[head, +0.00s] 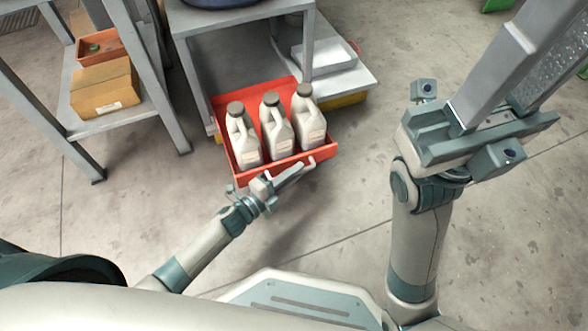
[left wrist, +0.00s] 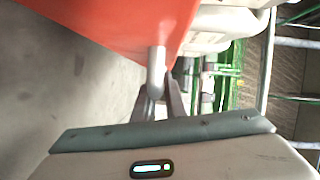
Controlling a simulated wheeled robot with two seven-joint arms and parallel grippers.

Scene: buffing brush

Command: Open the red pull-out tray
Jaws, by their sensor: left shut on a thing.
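The red pull-out tray (head: 222,116) stands out from under a grey metal table and holds three pale jugs with dark caps (head: 276,128). A light bar handle (head: 310,163) runs along its front wall. My left gripper (head: 278,181) is at that front wall, shut on the handle. In the left wrist view the handle (left wrist: 157,72) runs down between the fingers (left wrist: 157,103), with the red tray wall (left wrist: 120,25) above. My right gripper (head: 510,70) is raised close to the camera at the right; its fingertips leave the frame, so its opening is unclear.
The grey table (head: 240,14) stands behind the tray. To its right is a low white-topped unit (head: 345,82) with yellow below. A shelf at left holds a cardboard box (head: 105,88) and an orange bin (head: 102,46). Floor in front of the tray is clear.

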